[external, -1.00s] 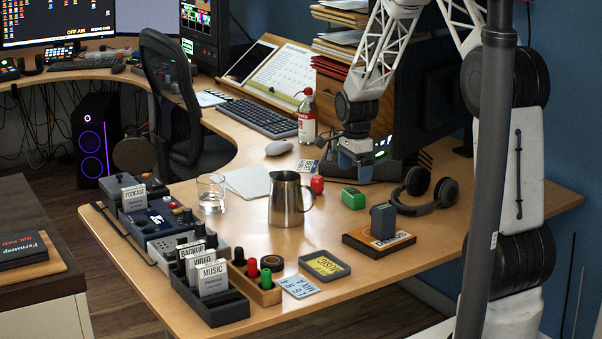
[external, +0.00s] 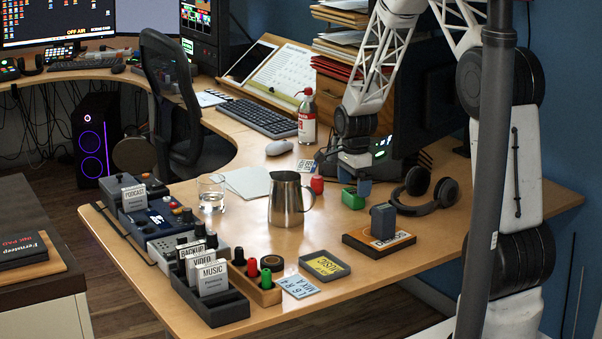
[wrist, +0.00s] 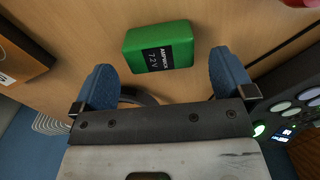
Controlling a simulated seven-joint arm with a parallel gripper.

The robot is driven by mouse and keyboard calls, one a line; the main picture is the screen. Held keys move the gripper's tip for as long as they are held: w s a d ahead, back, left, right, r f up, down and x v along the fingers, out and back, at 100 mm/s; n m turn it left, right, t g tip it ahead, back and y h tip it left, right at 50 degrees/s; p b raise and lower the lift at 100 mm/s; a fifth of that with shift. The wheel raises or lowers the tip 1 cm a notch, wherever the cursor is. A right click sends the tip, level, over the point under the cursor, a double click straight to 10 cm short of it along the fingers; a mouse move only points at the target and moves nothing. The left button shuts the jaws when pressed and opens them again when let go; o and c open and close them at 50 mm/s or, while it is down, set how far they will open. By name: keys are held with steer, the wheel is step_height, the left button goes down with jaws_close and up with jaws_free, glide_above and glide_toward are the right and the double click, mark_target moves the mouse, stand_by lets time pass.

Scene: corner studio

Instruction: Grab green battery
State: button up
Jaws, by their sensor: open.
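The green battery (external: 352,200) lies on the wooden desk, right of the red object and left of the headphones. In the wrist view the battery (wrist: 158,46) shows its black label, between and just beyond the two blue fingertips. My gripper (wrist: 164,82) is open and empty, with one finger on each side of the battery's line. In the external view my gripper (external: 344,178) is low over the desk, just behind the battery and partly covering its back edge. I cannot tell whether a finger touches it.
Headphones (external: 425,192) lie close to the right. A red object (external: 317,184) stands close to the left, with a metal pitcher (external: 287,200) beyond it. A dark block on an orange-topped base (external: 380,243) is in front. A bottle (external: 307,117) stands behind.

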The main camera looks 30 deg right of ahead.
mark_target(354, 191)
steer(key=shift+a+f, duration=0.1)
steer(key=shift+f, duration=1.7)
steer(key=shift+c, duration=0.5)
steer(key=c, duration=0.9)
